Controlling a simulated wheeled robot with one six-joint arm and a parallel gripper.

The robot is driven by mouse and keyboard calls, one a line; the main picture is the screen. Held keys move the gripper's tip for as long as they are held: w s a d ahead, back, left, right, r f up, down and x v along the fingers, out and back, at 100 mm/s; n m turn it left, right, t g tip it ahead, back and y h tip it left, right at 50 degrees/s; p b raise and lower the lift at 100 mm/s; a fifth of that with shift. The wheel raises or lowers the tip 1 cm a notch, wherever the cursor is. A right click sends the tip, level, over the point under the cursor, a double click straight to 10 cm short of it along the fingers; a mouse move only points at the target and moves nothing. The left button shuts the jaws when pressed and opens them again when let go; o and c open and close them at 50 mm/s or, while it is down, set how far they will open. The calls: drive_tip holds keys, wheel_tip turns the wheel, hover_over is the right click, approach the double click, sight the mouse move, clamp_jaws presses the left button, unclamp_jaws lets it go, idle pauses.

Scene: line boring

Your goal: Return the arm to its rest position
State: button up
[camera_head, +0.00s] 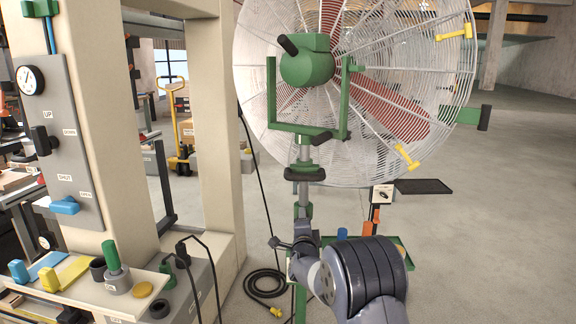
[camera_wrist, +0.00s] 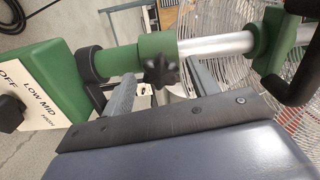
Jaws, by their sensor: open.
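My arm reaches up from the bottom right in the head view, with its dark wrist end beside the green stand (camera_head: 302,210) of a large fan. In the wrist view my gripper (camera_wrist: 158,88) is open, its grey fingers partly hidden behind the blue-grey housing with a dark strip. A black star knob (camera_wrist: 160,64) on the fan's green and silver post shows close in front of it. I see nothing held. Whether the fingers touch the post cannot be told.
The caged fan (camera_head: 390,90) stands close ahead. Its control box (camera_wrist: 62,88) reads OFF, LOW, MID, HIGH. A cream machine frame (camera_head: 105,110) with a grey control panel (camera_head: 62,150) stands left. A black cable (camera_head: 265,285) lies on the floor. Open floor (camera_head: 500,240) lies right.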

drive_tip(key=s+r+m+g, duration=0.1)
drive_tip(key=s+r+m, duration=0.1)
drive_tip(key=s+m, duration=0.7)
drive_tip(key=shift+s+d+m+g+y+p, duration=0.3)
drive_tip(key=shift+s+y+p, duration=0.1)
drive_tip(key=shift+s, duration=0.15)
idle(2.5)
